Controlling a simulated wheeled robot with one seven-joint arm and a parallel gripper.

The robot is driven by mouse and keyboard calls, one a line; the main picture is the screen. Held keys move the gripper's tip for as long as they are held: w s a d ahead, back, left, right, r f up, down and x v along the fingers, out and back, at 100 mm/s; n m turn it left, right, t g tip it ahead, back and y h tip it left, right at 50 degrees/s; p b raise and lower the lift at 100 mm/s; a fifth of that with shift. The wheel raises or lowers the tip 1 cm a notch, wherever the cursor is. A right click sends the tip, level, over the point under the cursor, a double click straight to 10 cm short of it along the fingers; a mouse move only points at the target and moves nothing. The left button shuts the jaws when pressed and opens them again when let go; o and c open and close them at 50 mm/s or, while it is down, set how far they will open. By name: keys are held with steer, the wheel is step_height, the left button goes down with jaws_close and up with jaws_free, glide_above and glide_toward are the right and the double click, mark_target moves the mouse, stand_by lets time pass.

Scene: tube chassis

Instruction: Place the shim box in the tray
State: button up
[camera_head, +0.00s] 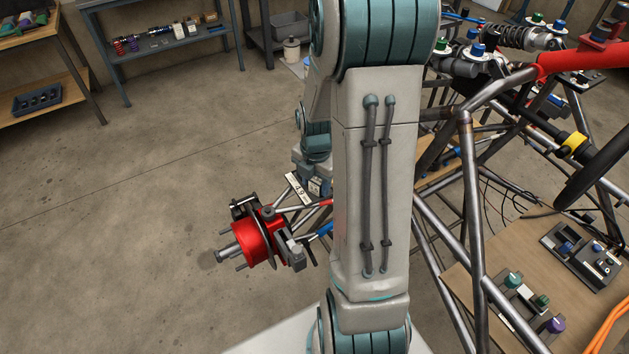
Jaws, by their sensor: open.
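My gripper (316,187) hangs at the end of my wrist, just left of my large upright arm link, which hides part of it. It is open, but its fingertips are small and hard to make out. A white tag marked 4.9 (298,190) shows right beside it, near the red wheel hub; I cannot tell whether it belongs to a box. I cannot pick out the shim box with certainty. A blue tray (38,99) with dark round parts lies on the lower shelf of the left bench. A dark tray-like holder (568,262) sits on the wooden board at right.
The red hub (258,240) juts out from the tube chassis (472,200), whose bars fill the right side. A blue-grey bench (170,45) and a shelf with a grey bin (290,25) stand at the back. The concrete floor (150,180) at left is clear.

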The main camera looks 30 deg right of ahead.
steer(key=shift+s+f, duration=0.55)
steer(key=shift+f, duration=0.05)
step_height(320, 180, up, 12)
steer(key=r, duration=0.1)
steer(key=s+a+r+m+t, duration=0.1)
steer(key=s+a+r+m, duration=0.2)
steer(key=s+a+m, duration=0.3)
steer(key=s+a+r+m+t, duration=0.2)
steer(key=s+a+r+m, duration=0.2)
steer(key=m, duration=1.2)
steer(key=shift+s+a+m+p, duration=0.4)
steer(key=shift+s+a+p, duration=0.05)
steer(key=shift+s+a, duration=0.45)
